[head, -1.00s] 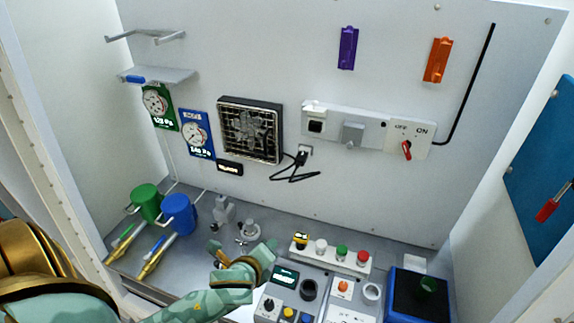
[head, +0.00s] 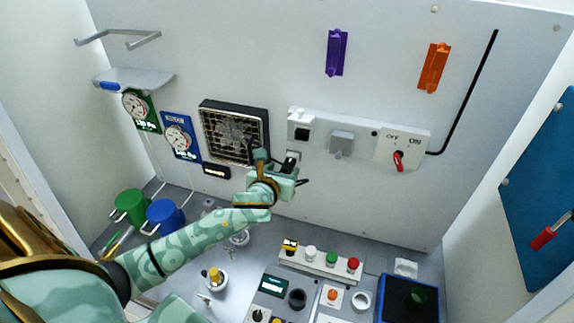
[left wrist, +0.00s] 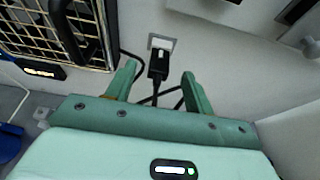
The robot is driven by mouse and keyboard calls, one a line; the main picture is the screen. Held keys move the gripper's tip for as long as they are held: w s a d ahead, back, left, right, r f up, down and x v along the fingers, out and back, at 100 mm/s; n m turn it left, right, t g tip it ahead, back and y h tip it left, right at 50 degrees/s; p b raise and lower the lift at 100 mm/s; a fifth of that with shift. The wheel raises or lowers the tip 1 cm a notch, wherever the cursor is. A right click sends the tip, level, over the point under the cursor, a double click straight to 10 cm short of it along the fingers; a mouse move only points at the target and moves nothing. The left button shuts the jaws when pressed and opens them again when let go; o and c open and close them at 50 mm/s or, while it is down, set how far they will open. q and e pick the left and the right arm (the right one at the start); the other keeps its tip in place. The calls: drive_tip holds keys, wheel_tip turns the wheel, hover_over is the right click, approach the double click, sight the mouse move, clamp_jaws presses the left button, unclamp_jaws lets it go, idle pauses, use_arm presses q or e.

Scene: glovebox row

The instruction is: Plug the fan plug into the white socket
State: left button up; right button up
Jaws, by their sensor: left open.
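The black fan plug (left wrist: 157,66) sits upright at a small white wall plate (left wrist: 161,43) right of the fan (head: 233,133), its black cable hanging below. In the head view the plug (head: 292,156) is partly hidden by my left gripper (head: 276,163). In the left wrist view that gripper (left wrist: 159,82) is open, its fingers on either side of the plug and cable, without visible contact. On the white wall strip above right, a white socket unit (head: 300,117) has a dark opening, and a grey unit (head: 341,140) is to its right. My right gripper is not in view.
A red OFF/ON switch (head: 398,160) is at the strip's right end. Purple (head: 337,52) and orange (head: 434,67) holders hang above. Blue (head: 166,216) and green (head: 130,207) cups, and a button block (head: 320,259), stand on the bench below.

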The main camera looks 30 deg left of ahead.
sight(288, 164)
use_arm(q)
drive_tip(key=shift+x, duration=2.35)
drive_tip(key=shift+c, duration=0.3)
drive_tip(key=shift+s, duration=0.1)
clamp_jaws()
